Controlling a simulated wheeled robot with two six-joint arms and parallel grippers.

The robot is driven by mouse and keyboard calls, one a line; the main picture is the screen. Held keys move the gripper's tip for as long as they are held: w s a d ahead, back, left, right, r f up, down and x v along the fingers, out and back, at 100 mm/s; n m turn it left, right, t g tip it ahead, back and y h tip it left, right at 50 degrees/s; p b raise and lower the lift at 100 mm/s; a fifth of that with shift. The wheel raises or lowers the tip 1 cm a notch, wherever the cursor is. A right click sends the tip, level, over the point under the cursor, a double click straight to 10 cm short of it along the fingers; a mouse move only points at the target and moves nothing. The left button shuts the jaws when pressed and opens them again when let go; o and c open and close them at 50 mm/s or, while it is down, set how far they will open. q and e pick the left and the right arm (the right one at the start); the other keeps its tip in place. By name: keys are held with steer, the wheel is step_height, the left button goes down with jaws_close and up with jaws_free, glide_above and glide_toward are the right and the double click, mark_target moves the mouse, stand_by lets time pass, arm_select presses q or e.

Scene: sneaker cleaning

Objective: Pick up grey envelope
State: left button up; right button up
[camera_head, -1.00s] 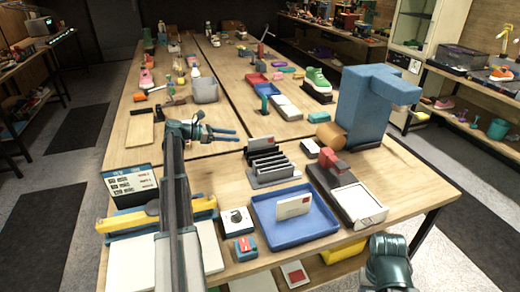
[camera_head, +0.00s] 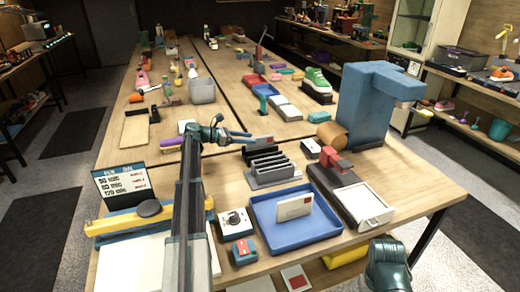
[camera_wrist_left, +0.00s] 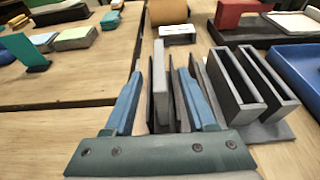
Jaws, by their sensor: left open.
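A pale grey, thin envelope (camera_wrist_left: 160,75) stands on edge in the end slot of the dark grey slotted rack (camera_wrist_left: 228,85) in the left wrist view. In the head view an envelope with a red mark (camera_head: 264,139) shows at the back of the rack (camera_head: 270,168), partly hidden by my fingers. My left gripper (camera_head: 252,138) is open at the rack's back end. In the left wrist view its two blue fingers (camera_wrist_left: 163,82) stand on either side of the envelope, with gaps. Another pale envelope with a red mark (camera_head: 294,208) leans upright in the blue tray (camera_head: 325,228).
A tall blue machine (camera_head: 362,110) and a red-topped device (camera_head: 340,180) stand right of the rack. A small white box (camera_head: 310,148) and an orange-brown roll (camera_head: 330,133) sit close behind it. A dial box (camera_head: 234,221) lies left of the tray.

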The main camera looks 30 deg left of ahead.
mark_target(260, 137)
arm_select(q)
steer(key=shift+w+d, duration=0.15)
steer(key=shift+w, duration=0.05)
steer(key=x, duration=0.3)
steer(key=b+x, duration=0.1)
steer(key=x, duration=0.1)
steer(key=shift+w+d+r, duration=0.1)
steer(key=shift+w+r, duration=0.05)
steer(key=shift+r, duration=0.1)
jaws_close()
